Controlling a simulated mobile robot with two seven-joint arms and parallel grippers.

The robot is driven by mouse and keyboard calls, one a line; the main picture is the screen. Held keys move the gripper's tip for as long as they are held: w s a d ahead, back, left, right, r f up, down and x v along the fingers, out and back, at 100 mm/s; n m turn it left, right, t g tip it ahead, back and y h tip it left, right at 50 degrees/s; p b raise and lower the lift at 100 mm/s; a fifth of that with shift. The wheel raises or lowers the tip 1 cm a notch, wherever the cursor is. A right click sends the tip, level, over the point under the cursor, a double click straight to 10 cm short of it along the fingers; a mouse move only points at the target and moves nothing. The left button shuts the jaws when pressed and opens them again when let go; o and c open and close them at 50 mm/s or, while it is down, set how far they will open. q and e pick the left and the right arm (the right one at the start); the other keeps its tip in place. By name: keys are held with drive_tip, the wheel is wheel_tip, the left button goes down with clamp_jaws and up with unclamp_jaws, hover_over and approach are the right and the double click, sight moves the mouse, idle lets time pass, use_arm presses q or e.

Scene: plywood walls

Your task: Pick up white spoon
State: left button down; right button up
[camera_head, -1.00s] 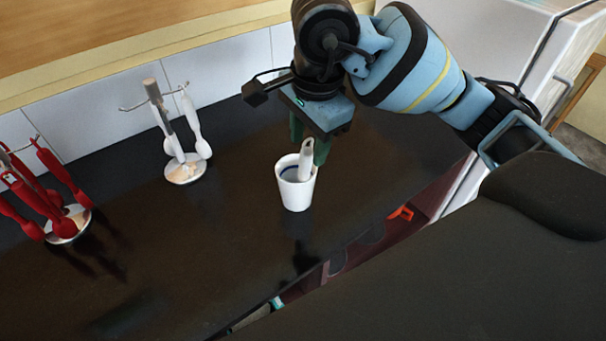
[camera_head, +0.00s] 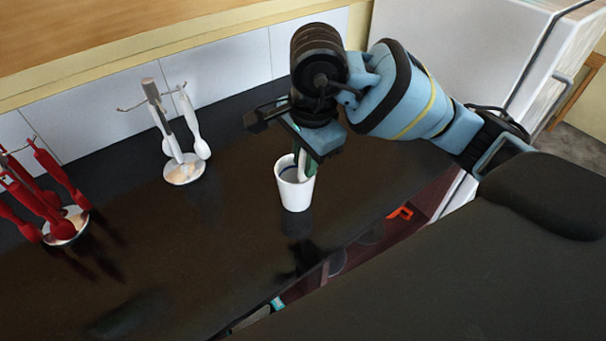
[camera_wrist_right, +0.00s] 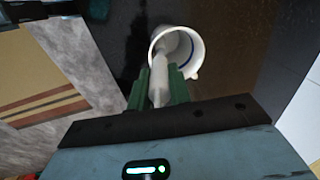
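A white cup (camera_head: 295,194) stands upright on the dark counter, and in the right wrist view (camera_wrist_right: 193,58) I look into its mouth. A white utensil that looks like a spoon (camera_wrist_right: 158,75) leans in it, its lower end inside the cup. My right gripper (camera_head: 304,160) points down at the cup's mouth. In the right wrist view its green fingers (camera_wrist_right: 159,80) lie on either side of the handle; I cannot tell whether they press on it. My left gripper is not in view.
A stand (camera_head: 184,170) with white and grey utensils is at the back left of the dark counter (camera_head: 210,240). A stand (camera_head: 66,226) with red utensils is at the far left. The tiled wall (camera_head: 90,130) runs behind.

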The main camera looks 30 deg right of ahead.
clamp_jaws()
